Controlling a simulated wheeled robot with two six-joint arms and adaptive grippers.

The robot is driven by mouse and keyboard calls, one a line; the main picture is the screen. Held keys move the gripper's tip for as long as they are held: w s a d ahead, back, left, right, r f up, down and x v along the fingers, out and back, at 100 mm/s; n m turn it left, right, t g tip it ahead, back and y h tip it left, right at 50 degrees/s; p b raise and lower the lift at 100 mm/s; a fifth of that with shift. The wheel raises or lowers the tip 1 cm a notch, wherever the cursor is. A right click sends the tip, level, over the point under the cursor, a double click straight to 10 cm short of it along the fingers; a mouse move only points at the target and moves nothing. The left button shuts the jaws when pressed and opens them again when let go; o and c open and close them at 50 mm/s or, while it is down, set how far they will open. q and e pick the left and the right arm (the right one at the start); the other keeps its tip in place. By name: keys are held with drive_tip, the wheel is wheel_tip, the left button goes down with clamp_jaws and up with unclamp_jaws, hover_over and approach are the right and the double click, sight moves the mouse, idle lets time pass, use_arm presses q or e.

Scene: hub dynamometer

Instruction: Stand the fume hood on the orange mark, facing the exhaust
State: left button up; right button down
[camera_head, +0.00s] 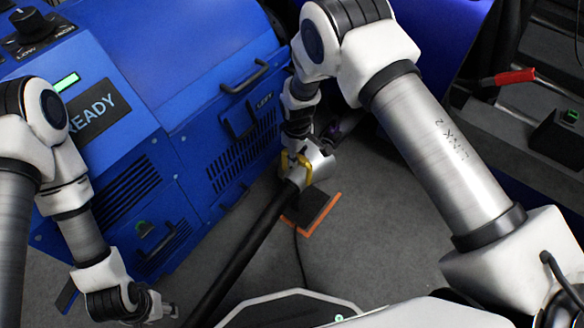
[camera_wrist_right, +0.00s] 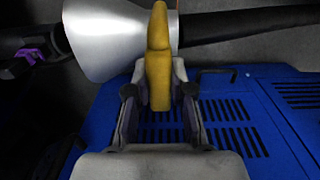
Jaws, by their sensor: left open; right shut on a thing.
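The fume hood (camera_head: 318,163) is a silver cone with a yellow handle (camera_wrist_right: 158,65) and a thick black hose (camera_head: 240,258) running to the lower left. My right gripper (camera_head: 296,158) is shut on the yellow handle. In the right wrist view, the cone (camera_wrist_right: 105,38) has its wide end toward a dark pipe-like part with a purple piece (camera_wrist_right: 28,55), possibly the exhaust. The orange mark (camera_head: 310,226) shows as an orange edge around a dark square plate (camera_head: 308,206) on the floor, just below the hood. I cannot tell whether they touch. My left gripper (camera_head: 165,308) is open and empty at lower left.
A blue cabinet (camera_head: 190,60) with handles, vents and a READY display fills the left and back. A thin cable (camera_head: 299,262) runs over the grey floor. A red-handled tool (camera_head: 508,77) and a small black box (camera_head: 562,140) are at the right. Floor right of the mark is clear.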

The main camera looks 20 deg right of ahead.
drive_tip(key=shift+w+d+f, duration=0.35)
drive_tip(key=shift+w+d, duration=0.05)
drive_tip(key=shift+w, duration=0.2)
drive_tip(key=shift+w+d+f+b, duration=0.45)
drive_tip(key=shift+w+f+b, duration=0.05)
drive_tip(key=shift+w+f, duration=0.1)
drive_tip(key=shift+w+d+f+b, duration=0.4)
drive_tip(key=shift+w+f+b, duration=0.1)
drive_tip(key=shift+w+f, duration=0.1)
drive_tip(key=shift+r, duration=0.2)
drive_tip(key=c, duration=1)
unclamp_jaws()
drive_tip(key=shift+s+f, duration=0.1)
wheel_tip(320, 180, up, 12)
drive_tip(key=p, duration=0.5)
drive_tip(key=s+d+f+m, duration=0.2)
drive_tip(key=s+d+f, duration=0.2)
drive_tip(key=s+f, duration=0.45)
drive_tip(key=s+d+m, duration=0.1)
drive_tip(key=s+m, duration=0.1)
drive_tip(key=s, duration=0.7)
drive_tip(key=s+d+f+m, duration=0.1)
drive_tip(key=s+m, duration=0.1)
drive_tip(key=s, duration=0.7)
drive_tip(key=s+d+f+m, duration=0.1)
drive_tip(key=s+m, duration=0.1)
drive_tip(key=s, duration=0.6)
drive_tip(key=shift+s+d+f, duration=0.1)
drive_tip(key=shift+s+d, duration=0.1)
drive_tip(key=shift+s, duration=0.2)
